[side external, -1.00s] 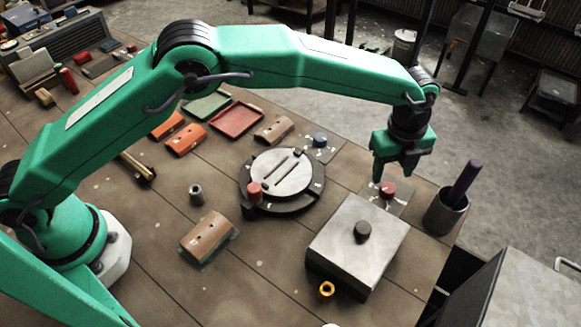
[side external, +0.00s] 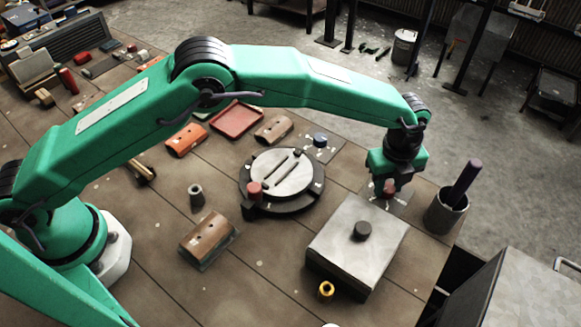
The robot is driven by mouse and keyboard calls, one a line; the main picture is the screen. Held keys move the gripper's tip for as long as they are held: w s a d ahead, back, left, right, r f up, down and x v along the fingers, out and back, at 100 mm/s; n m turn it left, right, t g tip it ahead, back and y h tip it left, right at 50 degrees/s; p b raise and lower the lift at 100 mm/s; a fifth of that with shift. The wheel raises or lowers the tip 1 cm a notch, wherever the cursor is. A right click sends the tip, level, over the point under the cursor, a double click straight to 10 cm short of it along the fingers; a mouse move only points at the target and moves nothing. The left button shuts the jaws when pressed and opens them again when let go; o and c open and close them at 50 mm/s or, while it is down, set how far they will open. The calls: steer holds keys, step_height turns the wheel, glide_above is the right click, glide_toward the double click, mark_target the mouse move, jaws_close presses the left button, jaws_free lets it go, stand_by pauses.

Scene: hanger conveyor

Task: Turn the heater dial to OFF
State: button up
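A red dial (side external: 389,188) sits on a grey plate (side external: 399,207) with pale marks, behind the grey box at the right of the table. My gripper (side external: 389,186) is down at this dial, pointing downward, with the red showing between its dark fingers. I cannot tell whether the fingers touch the dial or stand a little apart from it. A blue dial (side external: 320,139) sits on another marked plate at the back middle, well away from my gripper. No label is readable, so I cannot tell which dial is the heater's, and the red dial's pointer setting is hidden.
A grey box (side external: 345,245) with a dark knob stands just in front of the red dial. A grey cup (side external: 445,215) holding a dark handle stands close on the right, near the table edge. A round fixture (side external: 282,205) with a red knob lies to the left.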

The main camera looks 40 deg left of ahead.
steer(key=shift+c, duration=0.5)
steer(key=shift+n, duration=0.4)
steer(key=n, duration=0.5)
steer(key=shift+d, duration=0.1)
steer(key=n, duration=0.6)
steer(key=shift+d, duration=0.1)
steer(key=n, duration=0.6)
steer(key=shift+s+n, duration=0.1)
steer(key=shift+n, duration=0.3)
steer(key=n, duration=0.5)
steer(key=shift+g+y, duration=0.3)
steer(key=shift+g, duration=0.1)
